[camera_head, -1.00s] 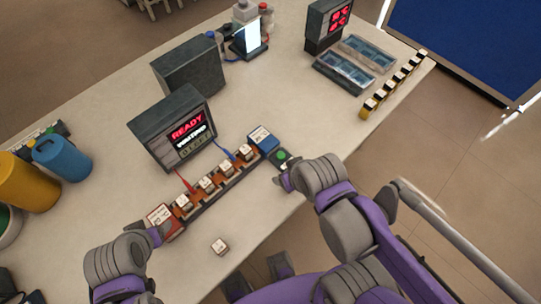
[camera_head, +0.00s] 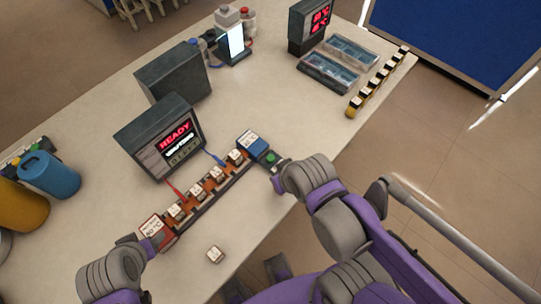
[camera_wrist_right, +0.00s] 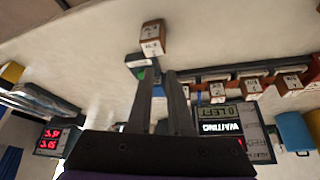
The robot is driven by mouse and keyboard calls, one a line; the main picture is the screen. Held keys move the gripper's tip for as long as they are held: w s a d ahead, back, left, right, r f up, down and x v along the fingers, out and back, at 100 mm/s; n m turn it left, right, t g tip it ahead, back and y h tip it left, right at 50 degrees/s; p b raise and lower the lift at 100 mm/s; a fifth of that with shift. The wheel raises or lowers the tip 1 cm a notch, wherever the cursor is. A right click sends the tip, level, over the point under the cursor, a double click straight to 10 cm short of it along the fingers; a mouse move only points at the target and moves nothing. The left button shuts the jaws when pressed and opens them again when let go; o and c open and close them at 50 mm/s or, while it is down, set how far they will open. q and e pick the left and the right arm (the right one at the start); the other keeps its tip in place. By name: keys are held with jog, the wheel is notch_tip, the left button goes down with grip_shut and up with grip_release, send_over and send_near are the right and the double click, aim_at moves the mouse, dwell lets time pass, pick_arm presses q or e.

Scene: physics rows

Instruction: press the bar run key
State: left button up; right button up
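A small dark box with a green button (camera_head: 271,157) sits at the right end of the row of labelled blocks, beside a blue end block (camera_head: 252,144). The green button also shows in the right wrist view (camera_wrist_right: 142,73), close to the fingertips. My right gripper (camera_head: 276,169) is at the box's near side; in the wrist view its two dark fingers (camera_wrist_right: 162,76) stand a little apart with nothing between them. Contact with the button cannot be told. My left gripper (camera_head: 156,242) is beside the red-and-white end block (camera_head: 151,226); its fingers are mostly hidden.
A monitor (camera_head: 160,135) reading READY stands behind the row of blocks (camera_head: 205,190). A loose labelled block (camera_head: 215,254) lies in front. Blue-lidded trays (camera_head: 330,72) and a line of yellow-black pieces (camera_head: 378,82) are at the back right. The table's front edge is near my right arm.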

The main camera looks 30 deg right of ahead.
grip_shut()
dwell(0.8)
dwell(0.5)
